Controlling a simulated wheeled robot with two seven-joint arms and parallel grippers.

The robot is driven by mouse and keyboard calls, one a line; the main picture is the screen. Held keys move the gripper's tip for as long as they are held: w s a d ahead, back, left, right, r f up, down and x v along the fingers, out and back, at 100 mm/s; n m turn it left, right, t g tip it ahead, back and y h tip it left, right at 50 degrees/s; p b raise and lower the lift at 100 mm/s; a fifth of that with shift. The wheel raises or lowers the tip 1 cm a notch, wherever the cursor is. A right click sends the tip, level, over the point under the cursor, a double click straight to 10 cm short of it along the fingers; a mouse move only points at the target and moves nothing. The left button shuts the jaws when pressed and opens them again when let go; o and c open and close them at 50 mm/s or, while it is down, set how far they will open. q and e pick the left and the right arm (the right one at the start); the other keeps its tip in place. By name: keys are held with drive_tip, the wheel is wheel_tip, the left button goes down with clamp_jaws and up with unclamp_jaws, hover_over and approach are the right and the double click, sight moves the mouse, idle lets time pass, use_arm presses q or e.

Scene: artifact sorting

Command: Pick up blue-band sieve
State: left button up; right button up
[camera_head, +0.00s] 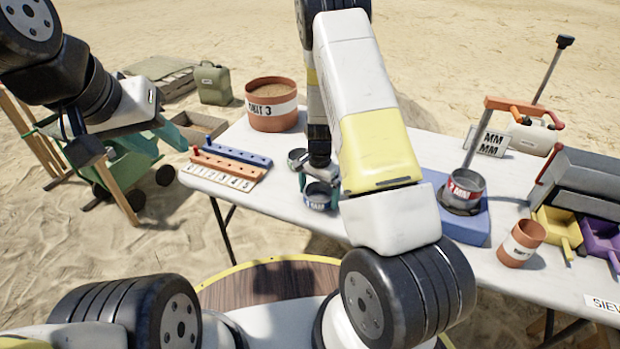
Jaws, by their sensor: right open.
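The blue-band sieve (318,196) is a small grey metal cup with a blue label, standing on the white table (225,182) left of my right forearm. My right gripper (319,183) points down over it, open, with its fingers at either side of the rim. I cannot tell whether they touch it. The forearm hides what is right of the sieve. My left gripper (92,150) hangs at the upper left, off the table, away from the sieve; its finger gap is unclear.
A grey sieve (296,158) stands close behind. The red-band sieve (466,184) is on a blue block (470,229) at right. A blue rack (240,152), red rack (222,166) and large terracotta pot (271,107) are left.

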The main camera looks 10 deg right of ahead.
drive_tip(key=c, duration=1.2)
drive_tip(key=shift+o, duration=0.2)
